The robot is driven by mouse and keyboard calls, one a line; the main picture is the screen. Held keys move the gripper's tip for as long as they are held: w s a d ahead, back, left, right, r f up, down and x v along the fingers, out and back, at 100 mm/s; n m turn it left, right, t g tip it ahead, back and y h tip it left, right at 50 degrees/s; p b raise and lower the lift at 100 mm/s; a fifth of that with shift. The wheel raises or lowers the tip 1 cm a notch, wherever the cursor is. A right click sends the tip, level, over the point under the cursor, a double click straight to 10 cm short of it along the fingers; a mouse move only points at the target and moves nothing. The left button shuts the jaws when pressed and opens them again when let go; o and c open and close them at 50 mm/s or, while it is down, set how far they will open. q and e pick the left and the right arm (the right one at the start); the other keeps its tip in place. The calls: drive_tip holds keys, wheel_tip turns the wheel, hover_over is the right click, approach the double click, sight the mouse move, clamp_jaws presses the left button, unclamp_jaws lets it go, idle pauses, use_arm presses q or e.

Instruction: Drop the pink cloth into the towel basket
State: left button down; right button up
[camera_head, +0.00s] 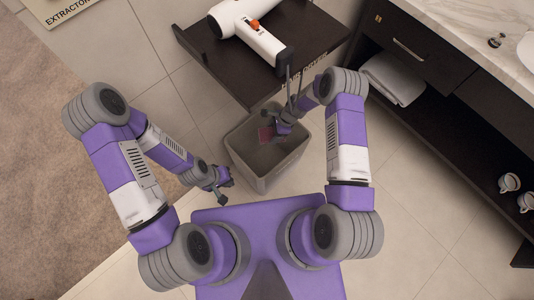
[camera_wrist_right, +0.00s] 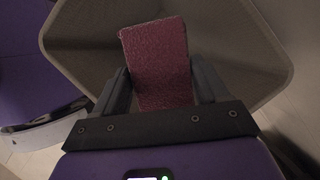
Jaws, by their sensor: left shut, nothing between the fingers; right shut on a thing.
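The pink cloth (camera_wrist_right: 157,60) is held between the fingers of my right gripper (camera_wrist_right: 160,90), with the grey-beige towel basket (camera_wrist_right: 85,45) behind and around it in the right wrist view.
A white hair dryer (camera_head: 255,35) lies on a dark shelf (camera_head: 228,62) beyond the basket. A dark counter unit with a marble top (camera_head: 465,30), a folded towel (camera_head: 393,78) and white cups (camera_head: 509,182) is at the right. Tiled floor (camera_head: 420,225) is clear.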

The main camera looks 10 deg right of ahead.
wheel_tip(320, 180, down, 2)
drive_tip(key=shift+f+b, duration=0.1)
drive_tip(key=shift+b, duration=0.4)
drive_tip(key=o, duration=1.2)
drive_tip(key=shift+p+v, duration=1.55)
drive_tip(key=shift+v, duration=2.35)
drive_tip(key=s+a+r+n+p, duration=0.1)
drive_tip(key=s+r+n+p, duration=0.1)
drive_tip(key=s+n, duration=0.3)
drive_tip(key=s+a+r+n+p, duration=0.1)
drive_tip(key=s+r+n+p, duration=0.1)
drive_tip(key=s+r+n, duration=0.3)
drive_tip(key=s+a+r+n+p, duration=0.1)
drive_tip(key=s+r+n, duration=0.3)
drive_tip(key=s, duration=0.7)
drive_tip(key=shift+a+r+n+t+p, duration=0.15)
drive_tip(key=shift+n+t+p, duration=0.15)
drive_tip(key=shift+n+p, duration=0.45)
